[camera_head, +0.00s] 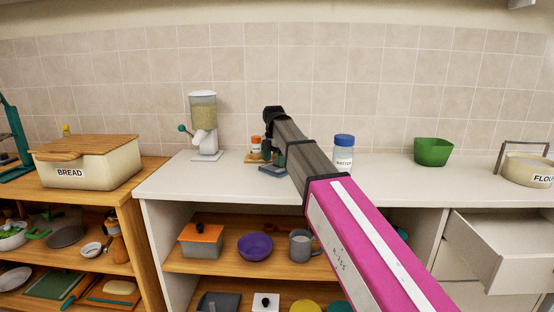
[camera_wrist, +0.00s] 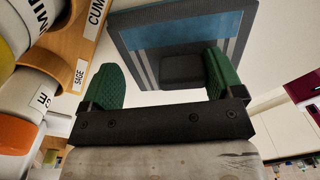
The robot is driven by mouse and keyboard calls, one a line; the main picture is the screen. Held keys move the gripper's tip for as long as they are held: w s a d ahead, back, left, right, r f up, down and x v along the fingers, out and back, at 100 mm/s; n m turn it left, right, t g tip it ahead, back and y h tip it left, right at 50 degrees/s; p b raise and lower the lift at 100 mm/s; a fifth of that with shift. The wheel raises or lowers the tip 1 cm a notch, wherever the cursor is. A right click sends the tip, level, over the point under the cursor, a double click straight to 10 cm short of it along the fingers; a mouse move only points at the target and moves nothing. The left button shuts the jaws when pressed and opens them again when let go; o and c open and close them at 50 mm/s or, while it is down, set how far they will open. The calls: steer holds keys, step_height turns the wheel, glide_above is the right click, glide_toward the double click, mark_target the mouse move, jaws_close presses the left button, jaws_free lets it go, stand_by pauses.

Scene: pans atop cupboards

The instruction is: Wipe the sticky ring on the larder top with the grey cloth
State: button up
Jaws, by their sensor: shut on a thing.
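My gripper (camera_wrist: 162,66) has green-padded fingers, set wide apart and shut on the grey cloth (camera_wrist: 178,32). The cloth is a flat, folded-looking piece, blue-grey with pale stripes, with a dark block (camera_wrist: 182,70) between the fingers. In the head view the cloth (camera_head: 273,170) is a small dark teal patch low over the white larder top (camera_head: 222,182), beside the spice rack. Whether it touches the top is unclear. My arm partly covers this spot. I cannot make out the sticky ring in either view.
The spice rack (camera_head: 254,158) with small jars stands close to my gripper's left. A blue-lidded jar (camera_head: 343,158) is right of my arm. A grain dispenser (camera_head: 204,125), bread bin (camera_head: 95,165) and green bowl (camera_head: 433,152) stand farther off. A drawer (camera_head: 500,245) is open at right.

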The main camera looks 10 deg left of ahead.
mark_target(277, 171)
steer(key=shift+s+a+r, duration=0.1)
steer(key=shift+s+a, duration=0.1)
steer(key=shift+a, duration=0.25)
steer(key=c, duration=0.8)
steer(key=shift+o, duration=0.2)
steer(key=shift+s+d, duration=0.35)
steer(key=shift+s, duration=0.45)
steer(key=shift+s+d, duration=0.35)
steer(key=shift+s, duration=0.45)
steer(key=shift+s+d, duration=0.35)
steer(key=shift+s, duration=0.45)
steer(key=shift+s+d, duration=0.3)
steer(key=shift+s, duration=0.6)
